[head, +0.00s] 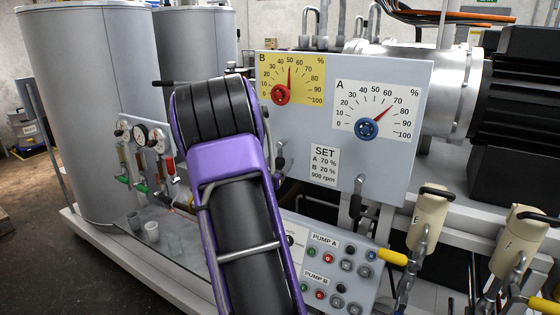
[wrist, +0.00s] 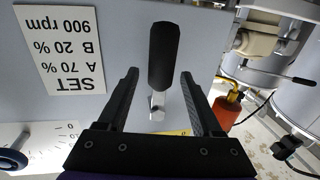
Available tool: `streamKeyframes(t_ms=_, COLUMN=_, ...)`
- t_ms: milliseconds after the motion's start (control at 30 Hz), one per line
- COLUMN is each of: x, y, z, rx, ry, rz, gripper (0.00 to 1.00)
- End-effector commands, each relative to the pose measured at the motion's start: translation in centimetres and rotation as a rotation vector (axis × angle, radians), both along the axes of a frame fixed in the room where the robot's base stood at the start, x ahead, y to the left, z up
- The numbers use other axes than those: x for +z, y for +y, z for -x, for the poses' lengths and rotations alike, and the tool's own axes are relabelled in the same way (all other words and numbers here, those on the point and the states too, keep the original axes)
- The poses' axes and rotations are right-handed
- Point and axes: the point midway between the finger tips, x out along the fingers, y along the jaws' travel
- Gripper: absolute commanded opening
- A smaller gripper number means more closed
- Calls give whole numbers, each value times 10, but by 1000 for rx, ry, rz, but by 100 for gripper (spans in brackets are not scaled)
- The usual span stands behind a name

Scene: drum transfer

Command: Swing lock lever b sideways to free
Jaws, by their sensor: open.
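Lock lever b (wrist: 163,57) hangs below the yellow dial B (head: 290,77) on the grey panel. In the wrist view, which is upside down, its black handle and metal stem (wrist: 157,104) show upright in the picture. My gripper (wrist: 160,74) is open, with one black finger on each side of the lever and a gap on both sides; I see no contact. In the head view a part of the lever (head: 279,163) shows at the right edge of my purple arm. My gripper is hidden behind the arm there.
A second lever (head: 357,195) hangs below the white dial A (head: 375,110) to the right. A SET label (head: 325,166) lies between the levers. Pump buttons (head: 330,265) sit below. Small gauges (head: 140,135) and valves stand left of my arm.

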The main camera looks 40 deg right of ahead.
Motion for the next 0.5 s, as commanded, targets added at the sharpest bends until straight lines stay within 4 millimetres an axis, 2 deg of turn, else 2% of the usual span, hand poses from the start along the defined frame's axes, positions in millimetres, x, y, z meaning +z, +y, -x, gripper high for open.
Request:
streamKeyframes(t_ms=133, x=0, y=-9, z=-5, rx=1, ry=0, rz=1, gripper=67)
streamKeyframes(t_ms=433, x=0, y=-11, z=-6, rx=1, ry=1, rz=0, gripper=67)
streamKeyframes(t_ms=500, x=0, y=-11, z=-6, rx=1, ry=1, rz=0, gripper=54)
